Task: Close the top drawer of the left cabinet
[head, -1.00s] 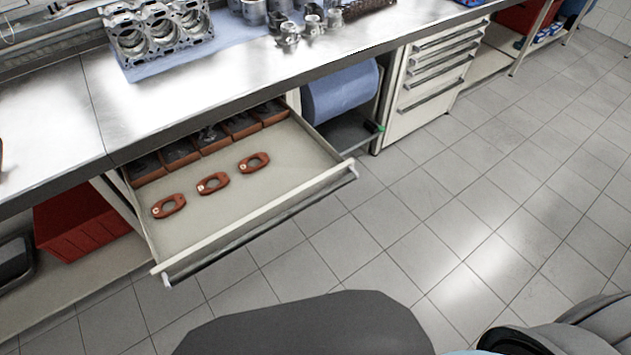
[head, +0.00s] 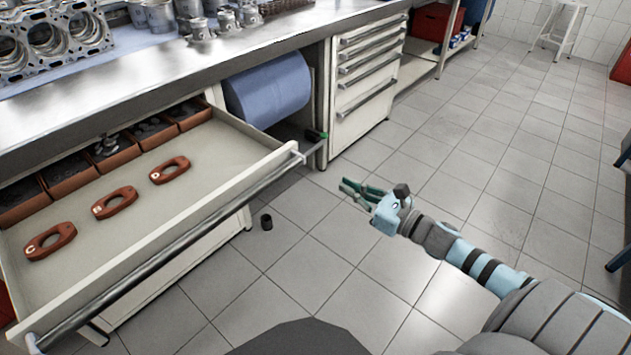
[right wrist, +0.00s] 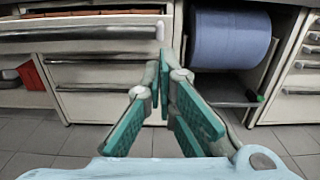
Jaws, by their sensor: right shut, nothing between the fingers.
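The top drawer (head: 205,165) of the left cabinet is pulled out under the workbench in the head view. A long metal handle (head: 175,247) runs along its front. Three orange-brown lettered parts (head: 115,203) lie on its floor, with small bins along the back. My right gripper (head: 355,191) is shut and empty, right of the drawer front and apart from it. In the right wrist view, the drawer front and handle (right wrist: 85,34) are ahead at upper left, beyond the gripper fingers (right wrist: 165,80). My left gripper is not in view.
A blue paper roll (head: 268,90) sits in an opening right of the drawer. A second drawer cabinet (head: 366,75) with closed drawers stands beyond it. The tiled floor around my right arm is clear.

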